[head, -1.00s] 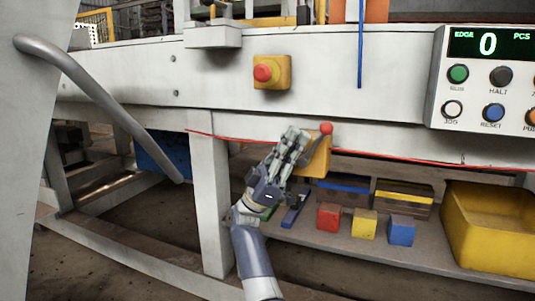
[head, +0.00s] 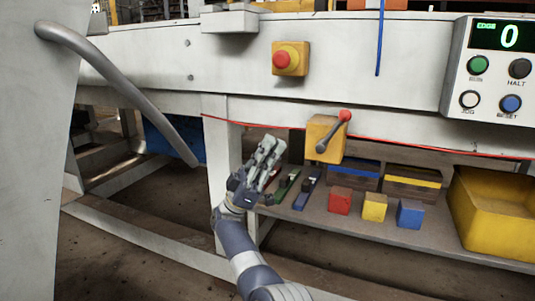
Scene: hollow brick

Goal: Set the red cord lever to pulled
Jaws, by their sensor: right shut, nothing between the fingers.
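The red cord lever is a grey arm with a red ball knob (head: 345,116) on a yellow box (head: 322,128) under the conveyor's side beam. Its arm slants from a dark pivot low on the box up and right to the knob. A thin red cord (head: 420,146) runs along the beam to both sides of the box. My right gripper (head: 271,147) is shut and empty, left of and slightly below the box, with a gap between them. Its fingers point up and right. My left gripper is out of view.
A red button on a yellow plate (head: 290,59) sits above. A control panel (head: 490,70) showing 0 is at right. The lower shelf (head: 420,236) holds small coloured blocks, dark boxes and a yellow bin (head: 490,215). A grey bent rail (head: 120,90) is at left.

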